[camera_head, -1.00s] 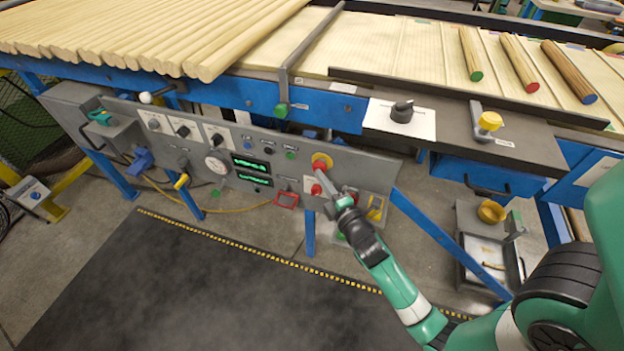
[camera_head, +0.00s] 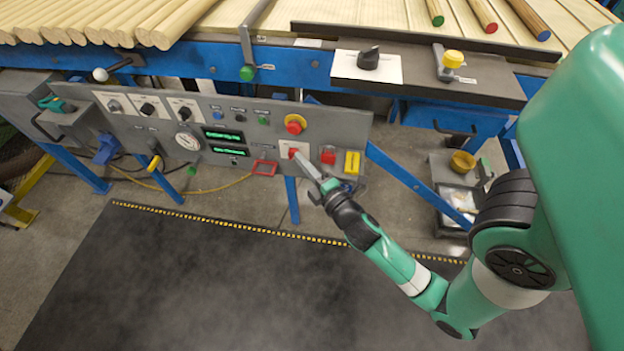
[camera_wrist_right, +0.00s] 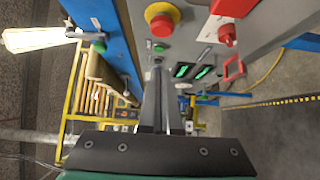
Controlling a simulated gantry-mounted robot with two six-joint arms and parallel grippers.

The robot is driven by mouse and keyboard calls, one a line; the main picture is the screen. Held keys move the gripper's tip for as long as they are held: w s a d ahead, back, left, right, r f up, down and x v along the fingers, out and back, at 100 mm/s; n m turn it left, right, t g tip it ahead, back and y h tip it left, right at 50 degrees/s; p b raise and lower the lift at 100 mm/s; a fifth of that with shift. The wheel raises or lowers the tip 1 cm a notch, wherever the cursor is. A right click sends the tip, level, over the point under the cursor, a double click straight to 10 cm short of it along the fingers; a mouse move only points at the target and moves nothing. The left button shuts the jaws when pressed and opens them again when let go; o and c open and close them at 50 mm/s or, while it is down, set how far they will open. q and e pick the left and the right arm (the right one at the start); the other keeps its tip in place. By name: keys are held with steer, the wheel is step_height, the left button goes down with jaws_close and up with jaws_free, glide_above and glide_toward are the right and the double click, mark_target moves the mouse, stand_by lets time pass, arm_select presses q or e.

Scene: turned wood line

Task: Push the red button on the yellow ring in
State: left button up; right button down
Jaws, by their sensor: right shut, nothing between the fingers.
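The red button (camera_head: 294,125) sits in the middle of the yellow ring (camera_head: 298,117) on the grey control panel. Both also show at the top of the right wrist view, with the red button (camera_wrist_right: 161,27) inside the yellow ring (camera_wrist_right: 164,9). I cannot tell how far in the button sits. My right gripper (camera_head: 298,159) is shut and empty. In the head view its tips are below the ring, apart from the button, and overlap a white plate with a red knob (camera_head: 292,152). In the wrist view the tips (camera_wrist_right: 157,66) are clear of the button. My left gripper is not in view.
The red knob's white plate (camera_wrist_right: 211,30) is close to the ring. Green displays (camera_head: 222,134) are to the left. Dark matting (camera_head: 200,270) covers the floor in front.

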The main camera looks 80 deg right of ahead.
steer(key=v, duration=0.2)
steer(key=b+v, duration=0.1)
steer(key=v, duration=0.2)
steer(key=shift+s+d+r, duration=0.1)
steer(key=shift+s+r, duration=0.05)
steer(key=shift+s, duration=0.2)
